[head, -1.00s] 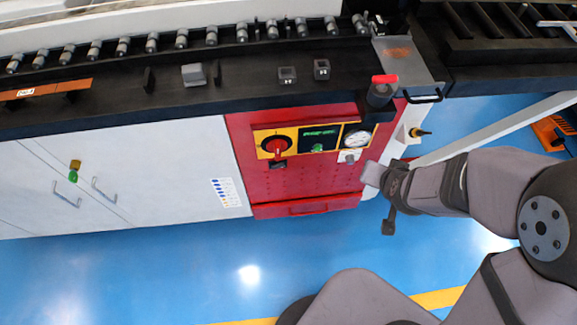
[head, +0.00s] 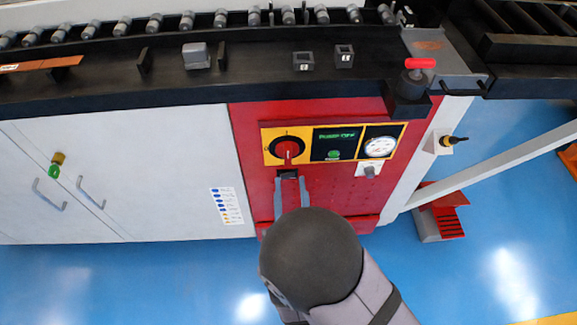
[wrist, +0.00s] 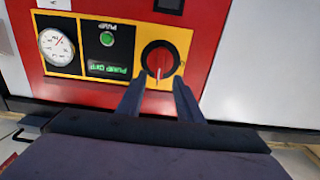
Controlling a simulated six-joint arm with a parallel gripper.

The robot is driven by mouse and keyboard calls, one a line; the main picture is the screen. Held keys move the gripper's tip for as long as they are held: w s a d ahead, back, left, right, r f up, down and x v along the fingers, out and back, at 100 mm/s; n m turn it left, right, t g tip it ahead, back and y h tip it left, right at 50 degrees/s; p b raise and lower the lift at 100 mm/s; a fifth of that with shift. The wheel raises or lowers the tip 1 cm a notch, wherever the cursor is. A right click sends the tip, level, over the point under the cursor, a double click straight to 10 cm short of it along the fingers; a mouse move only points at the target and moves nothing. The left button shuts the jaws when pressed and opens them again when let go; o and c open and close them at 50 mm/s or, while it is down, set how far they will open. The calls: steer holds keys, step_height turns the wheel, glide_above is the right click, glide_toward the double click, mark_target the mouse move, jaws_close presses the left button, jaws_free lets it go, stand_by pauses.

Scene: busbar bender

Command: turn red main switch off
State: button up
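The red main switch (head: 288,149) is a round red knob with a grip bar on a black disc, set in a yellow plate. Its bar looks close to vertical. The wrist view shows the same switch (wrist: 160,62) upside down, with a white mark on the bar. My gripper (head: 291,182) is just below the switch in the head view, fingers apart and empty. In the wrist view my gripper's two fingers (wrist: 157,90) point toward the switch, one to either side of its lower edge. I cannot tell whether they touch it.
A green-lettered pump display (head: 335,143) and a gauge (head: 380,147) sit right of the switch on the red panel (head: 253,190). A red-handled lever (head: 420,64) and black worktop edge (head: 150,105) are above. White cabinet doors (head: 120,170) are at left.

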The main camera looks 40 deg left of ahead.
mark_target(288, 158)
steer(key=shift+p+x, duration=0.4)
steer(key=shift+x, duration=3.3)
steer(key=shift+c, duration=0.4)
jaws_close()
